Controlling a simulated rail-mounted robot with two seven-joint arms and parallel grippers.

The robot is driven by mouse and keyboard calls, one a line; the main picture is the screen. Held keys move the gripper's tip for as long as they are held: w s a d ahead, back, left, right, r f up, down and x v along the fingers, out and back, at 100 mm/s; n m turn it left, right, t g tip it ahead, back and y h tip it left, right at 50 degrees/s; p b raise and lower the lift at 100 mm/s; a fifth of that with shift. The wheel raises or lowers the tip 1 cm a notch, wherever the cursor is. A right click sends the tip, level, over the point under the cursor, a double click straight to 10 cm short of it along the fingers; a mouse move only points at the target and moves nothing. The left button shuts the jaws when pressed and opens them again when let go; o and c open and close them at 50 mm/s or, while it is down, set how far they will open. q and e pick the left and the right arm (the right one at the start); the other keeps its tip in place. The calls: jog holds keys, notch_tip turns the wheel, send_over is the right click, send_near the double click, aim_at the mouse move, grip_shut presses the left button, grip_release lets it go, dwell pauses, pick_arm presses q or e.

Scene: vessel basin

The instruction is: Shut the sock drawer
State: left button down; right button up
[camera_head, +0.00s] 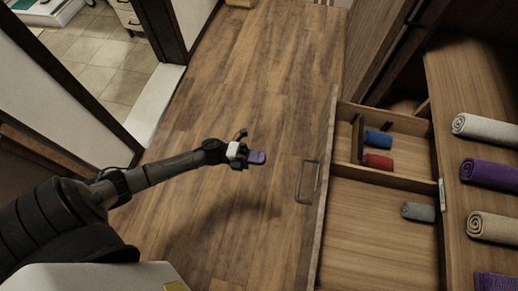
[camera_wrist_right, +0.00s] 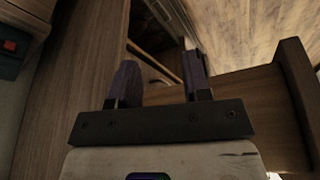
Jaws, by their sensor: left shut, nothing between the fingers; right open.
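The sock drawer (camera_head: 372,245) stands open in the head view, pulled out to the left over the floor from a wooden cabinet. Its front panel carries a metal handle (camera_head: 307,182). Inside lie a blue roll (camera_head: 378,139) and a red roll (camera_head: 378,161) in the far compartment, and a grey roll (camera_head: 418,212) in the near one. My left gripper (camera_head: 258,157), with purple fingers, is shut and empty, left of the handle and apart from it. My right gripper (camera_wrist_right: 161,78) is open in the right wrist view, with nothing seen between its fingers, among wooden panels. It is not visible in the head view.
Rolled towels, white (camera_head: 484,130), purple (camera_head: 488,173) and beige (camera_head: 492,226), lie on the wooden surface right of the drawer. The wooden floor (camera_head: 235,85) left of the drawer is clear. A doorway to a tiled room (camera_head: 100,62) is at the upper left.

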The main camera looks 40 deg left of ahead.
pick_arm(q)
jog(key=x, duration=1)
jog(key=shift+d, duration=0.3)
jog(key=shift+w, duration=0.2)
